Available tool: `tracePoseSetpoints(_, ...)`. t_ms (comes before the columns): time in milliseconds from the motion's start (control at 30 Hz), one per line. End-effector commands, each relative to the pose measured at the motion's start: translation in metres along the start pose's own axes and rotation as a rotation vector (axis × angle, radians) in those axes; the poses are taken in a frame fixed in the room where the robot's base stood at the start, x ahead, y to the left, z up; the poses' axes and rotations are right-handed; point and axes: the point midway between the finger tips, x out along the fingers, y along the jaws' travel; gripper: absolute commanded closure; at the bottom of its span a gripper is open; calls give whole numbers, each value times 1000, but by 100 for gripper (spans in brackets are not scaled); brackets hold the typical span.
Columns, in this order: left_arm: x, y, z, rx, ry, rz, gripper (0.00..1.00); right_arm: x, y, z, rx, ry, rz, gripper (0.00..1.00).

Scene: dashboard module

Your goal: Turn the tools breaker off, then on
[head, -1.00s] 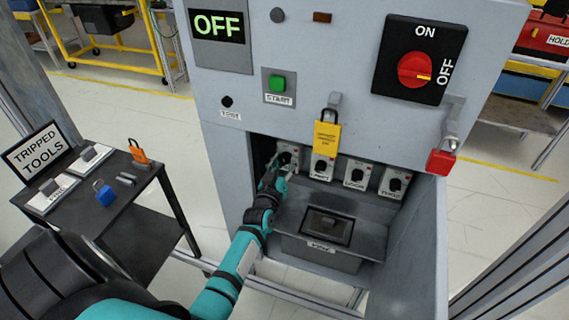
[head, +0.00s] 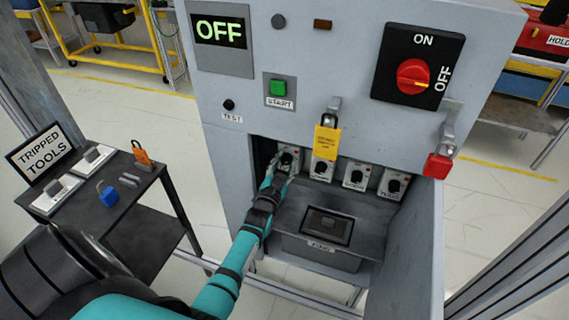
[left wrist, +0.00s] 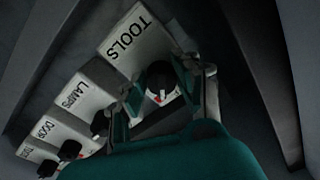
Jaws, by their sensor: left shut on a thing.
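The tools breaker (head: 289,154) is the leftmost in a row of white breakers with black knobs inside the cabinet's recess. In the left wrist view its white plate (left wrist: 128,38) reads TOOLS. Its black knob (left wrist: 160,84), with a red and white mark, sits between my fingers. My left gripper (head: 280,168) reaches into the recess from below and is shut on that knob; its fingers (left wrist: 165,92) lie on both sides of it. The fingers partly hide the knob, so I cannot tell its exact position. My right gripper is not in view.
The lamps breaker (head: 321,169) and two more stand to the right. A yellow tag (head: 327,141) and red padlock (head: 437,166) hang nearby. The red main switch (head: 412,76) and OFF display (head: 219,30) are above. A dark box (head: 322,238) sits below. A cart (head: 120,205) stands left.

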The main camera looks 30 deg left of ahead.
Motion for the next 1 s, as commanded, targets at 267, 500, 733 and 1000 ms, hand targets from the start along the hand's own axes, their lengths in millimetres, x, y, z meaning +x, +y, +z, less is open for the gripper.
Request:
tracePoseSetpoints(267, 0, 0, 1, 264, 11, 4, 100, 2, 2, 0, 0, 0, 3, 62)
tracePoseSetpoints(500, 0, -1, 2, 490, 22, 7, 100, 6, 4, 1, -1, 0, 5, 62)
tracePoseSetpoints(733, 0, -2, 2, 679, 30, 10, 100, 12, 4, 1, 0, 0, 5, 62)
tracePoseSetpoints(1000, -1, -2, 2, 829, 37, 12, 100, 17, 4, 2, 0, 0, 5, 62)
